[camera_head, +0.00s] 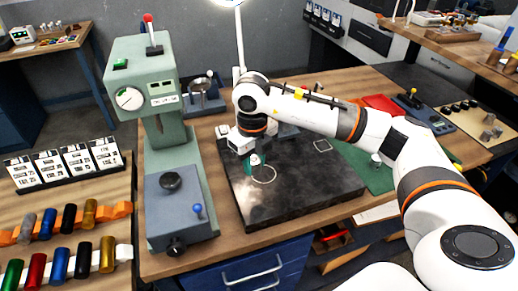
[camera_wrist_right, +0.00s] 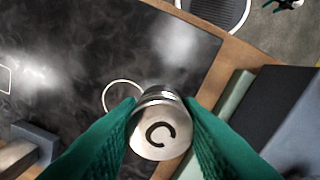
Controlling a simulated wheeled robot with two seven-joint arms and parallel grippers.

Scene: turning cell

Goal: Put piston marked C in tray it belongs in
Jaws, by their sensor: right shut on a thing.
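In the wrist view the piston marked C (camera_wrist_right: 160,130) is a shiny metal cylinder with a dark letter C on its end face. The green fingers of my right gripper (camera_wrist_right: 160,112) are shut on its sides. In the head view my right gripper (camera_head: 254,162) is over the dark stone plate (camera_head: 300,195), beside a white circle outline drawn on the plate; the piston is mostly hidden by the fingers there. Whether the piston touches the plate cannot be told. No tray is clearly marked for C in these views. My left gripper is out of view.
A green press-like machine (camera_head: 170,150) stands left of the plate. Racks of coloured cylinders (camera_head: 70,240) and label cards (camera_head: 65,165) lie further left. A green mat (camera_head: 378,178) with a small metal part lies right of the plate. A tan board (camera_head: 470,120) holds several parts at far right.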

